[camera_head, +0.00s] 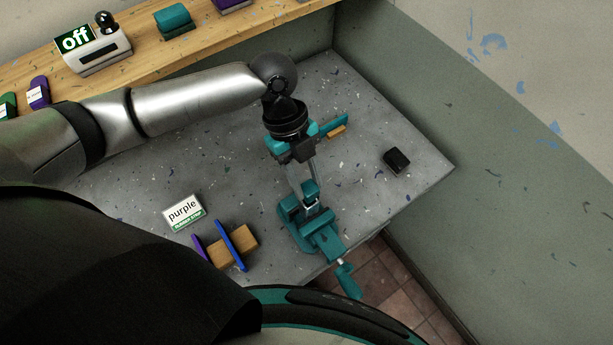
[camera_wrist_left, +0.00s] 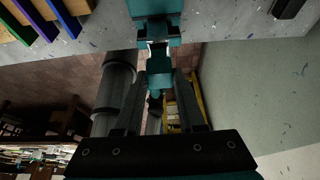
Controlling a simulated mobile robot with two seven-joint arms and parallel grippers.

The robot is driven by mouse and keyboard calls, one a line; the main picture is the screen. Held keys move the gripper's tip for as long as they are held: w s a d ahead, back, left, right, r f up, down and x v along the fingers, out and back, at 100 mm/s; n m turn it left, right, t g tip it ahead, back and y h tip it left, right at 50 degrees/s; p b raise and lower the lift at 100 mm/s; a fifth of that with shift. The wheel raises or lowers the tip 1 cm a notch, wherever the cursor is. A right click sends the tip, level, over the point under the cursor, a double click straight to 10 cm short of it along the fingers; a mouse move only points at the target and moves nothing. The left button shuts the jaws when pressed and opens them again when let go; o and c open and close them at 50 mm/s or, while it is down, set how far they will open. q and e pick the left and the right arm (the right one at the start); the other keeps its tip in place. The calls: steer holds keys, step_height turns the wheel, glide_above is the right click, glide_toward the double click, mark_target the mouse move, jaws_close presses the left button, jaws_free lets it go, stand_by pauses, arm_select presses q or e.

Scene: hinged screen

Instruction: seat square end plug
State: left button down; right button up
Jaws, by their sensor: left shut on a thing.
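My left gripper (camera_head: 306,184) hangs over the grey table with its fingers pointing down. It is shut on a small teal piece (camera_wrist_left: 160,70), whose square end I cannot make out. A teal vise (camera_head: 318,238) stands at the table's front edge, just below the fingertips; it also shows in the left wrist view (camera_wrist_left: 150,7). A pale metallic part (camera_wrist_left: 157,48) shows between the teal piece and the vise. I cannot tell whether the held piece touches the vise. My right gripper is not in view.
A wooden block with blue and purple plates (camera_head: 242,238) and a "purple" sign (camera_head: 184,212) lie left of the vise. A black box (camera_head: 397,160) is at right. A teal plate (camera_head: 335,124) lies behind the gripper. A wooden shelf (camera_head: 135,72) carries an "off" device (camera_head: 95,52).

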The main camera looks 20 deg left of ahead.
mark_target(306, 189)
arm_select(q)
steer(key=shift+f, duration=0.3)
steer(key=shift+f+b, duration=0.8)
steer(key=shift+f, duration=0.45)
steer(key=shift+f, duration=0.1)
steer(key=shift+c, duration=2.1)
jaws_free()
steer(key=b+v, duration=0.1)
steer(key=v, duration=1.4)
